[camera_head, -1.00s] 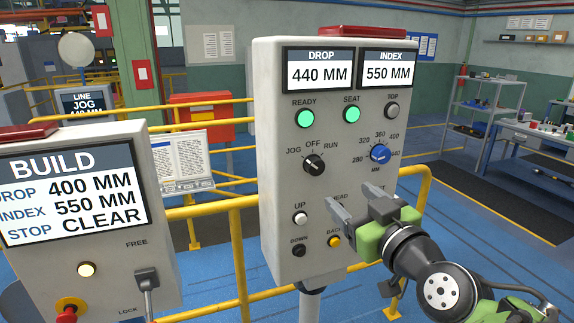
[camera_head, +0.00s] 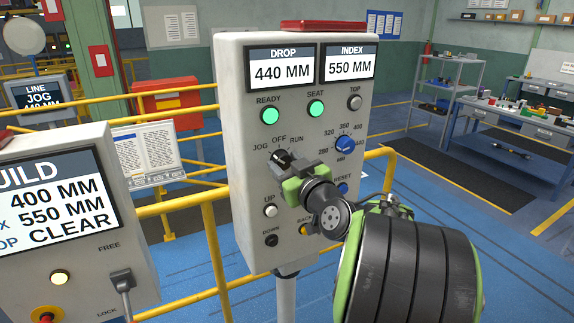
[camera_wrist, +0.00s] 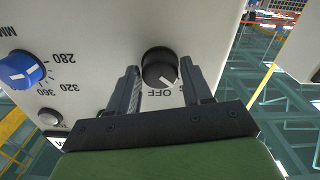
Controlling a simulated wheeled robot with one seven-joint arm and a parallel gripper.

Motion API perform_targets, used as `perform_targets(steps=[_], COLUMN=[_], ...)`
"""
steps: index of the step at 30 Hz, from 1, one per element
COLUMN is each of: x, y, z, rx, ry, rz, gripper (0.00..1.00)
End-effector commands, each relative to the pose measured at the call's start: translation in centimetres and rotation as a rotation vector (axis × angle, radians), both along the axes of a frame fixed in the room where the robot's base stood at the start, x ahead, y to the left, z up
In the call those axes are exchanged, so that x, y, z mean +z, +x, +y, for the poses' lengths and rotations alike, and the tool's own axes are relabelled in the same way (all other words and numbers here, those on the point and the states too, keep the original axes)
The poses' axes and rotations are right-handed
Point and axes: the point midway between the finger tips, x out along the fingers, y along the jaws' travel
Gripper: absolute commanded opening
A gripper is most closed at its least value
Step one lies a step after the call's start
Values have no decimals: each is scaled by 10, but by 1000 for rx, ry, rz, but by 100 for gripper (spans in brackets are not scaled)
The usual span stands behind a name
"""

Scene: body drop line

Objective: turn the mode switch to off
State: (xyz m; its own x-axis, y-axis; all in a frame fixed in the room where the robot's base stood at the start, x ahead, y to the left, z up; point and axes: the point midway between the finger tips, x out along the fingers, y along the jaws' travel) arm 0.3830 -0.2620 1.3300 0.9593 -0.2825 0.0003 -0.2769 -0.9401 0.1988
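The mode switch is a black knob (camera_head: 281,156) on the tall grey control box, under the labels JOG, OFF and RUN. In the wrist view the knob (camera_wrist: 158,66) shows a white pointer line directed down-right, to the JOG side of the OFF label. My gripper (camera_wrist: 161,75) is open, with one finger on each side of the knob and a small gap showing on both sides. In the head view my gripper (camera_head: 288,168) is at the box face and partly covers the switch. Whether the fingertips reach around the knob's depth is hard to tell.
The blue MM dial (camera_head: 346,145) is right of the switch; the white UP button (camera_head: 270,211) is below. Green READY (camera_head: 270,116) and SEAT (camera_head: 316,108) lamps are lit. A line display (camera_head: 40,93) reads JOG. The BUILD panel (camera_head: 60,215) and yellow railing (camera_head: 212,250) stand nearby.

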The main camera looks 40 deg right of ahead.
Motion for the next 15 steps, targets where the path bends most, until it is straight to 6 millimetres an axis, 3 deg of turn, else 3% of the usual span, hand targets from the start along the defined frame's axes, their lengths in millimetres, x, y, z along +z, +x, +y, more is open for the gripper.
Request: perform_targets(steps=[1, 7, 15], x=[0, 0, 0], y=[0, 0, 0], z=[0, 0, 0], rx=[0, 0, 1], ry=[0, 0, 29], rz=[0, 0, -8], gripper=[41, 11, 11])
